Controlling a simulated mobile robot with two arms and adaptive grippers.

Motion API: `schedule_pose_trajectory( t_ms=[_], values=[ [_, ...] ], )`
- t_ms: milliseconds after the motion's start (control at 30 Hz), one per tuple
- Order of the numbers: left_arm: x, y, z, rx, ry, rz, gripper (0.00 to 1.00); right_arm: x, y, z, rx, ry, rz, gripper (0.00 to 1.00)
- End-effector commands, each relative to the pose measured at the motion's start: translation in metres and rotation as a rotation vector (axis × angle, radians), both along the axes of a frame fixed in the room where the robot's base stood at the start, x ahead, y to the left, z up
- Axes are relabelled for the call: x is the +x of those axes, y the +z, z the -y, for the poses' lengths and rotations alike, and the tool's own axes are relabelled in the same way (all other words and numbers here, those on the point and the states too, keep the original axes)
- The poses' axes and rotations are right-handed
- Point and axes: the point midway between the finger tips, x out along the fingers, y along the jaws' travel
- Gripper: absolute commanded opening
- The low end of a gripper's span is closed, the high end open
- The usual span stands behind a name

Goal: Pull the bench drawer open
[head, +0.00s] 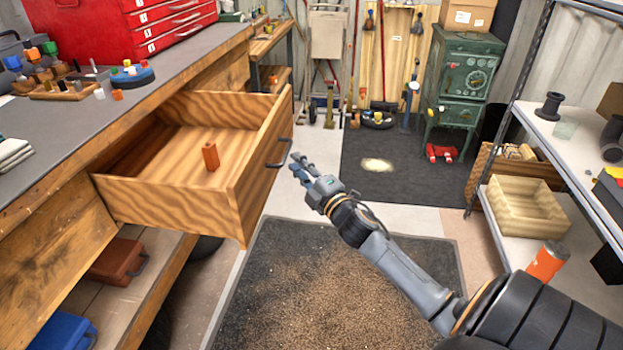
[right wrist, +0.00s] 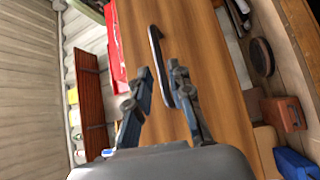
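The wooden bench drawer (head: 245,200) stands well out from the bench (head: 65,240), its inside visible. A small orange-brown block (head: 210,156) stands upright inside it. The dark bar handle (head: 284,153) is on the drawer's front face; it also shows in the right wrist view (right wrist: 155,42). My right gripper (head: 297,165) is just in front of the handle, with a small gap in the head view. In the right wrist view its fingers (right wrist: 160,72) are apart, with the handle showing between them. Whether they touch it is unclear. My left gripper is not in view.
A red tool chest (head: 110,25) and small parts are on the bench top. A brown case (head: 122,260) and a blue case (head: 55,331) sit on the shelf below. A shelf rack (head: 580,150) stands right. The floor mat (head: 300,290) is clear.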

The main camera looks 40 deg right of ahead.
Motion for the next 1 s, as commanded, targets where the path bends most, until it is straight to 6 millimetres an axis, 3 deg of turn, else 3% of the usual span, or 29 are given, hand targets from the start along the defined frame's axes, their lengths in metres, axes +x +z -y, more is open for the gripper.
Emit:
schedule_pose_trajectory(
  t_ms=[200,400,1000],
  values=[
    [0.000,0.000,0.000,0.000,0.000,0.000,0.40,-0.039,-0.006,-0.004,0.001,0.000,-0.003,0.21],
    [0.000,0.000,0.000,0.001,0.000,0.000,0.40,-0.056,-0.008,-0.005,0.000,0.000,-0.002,0.21],
    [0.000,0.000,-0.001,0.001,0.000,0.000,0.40,-0.059,-0.008,-0.005,0.000,0.000,0.000,0.21]
  ],
)
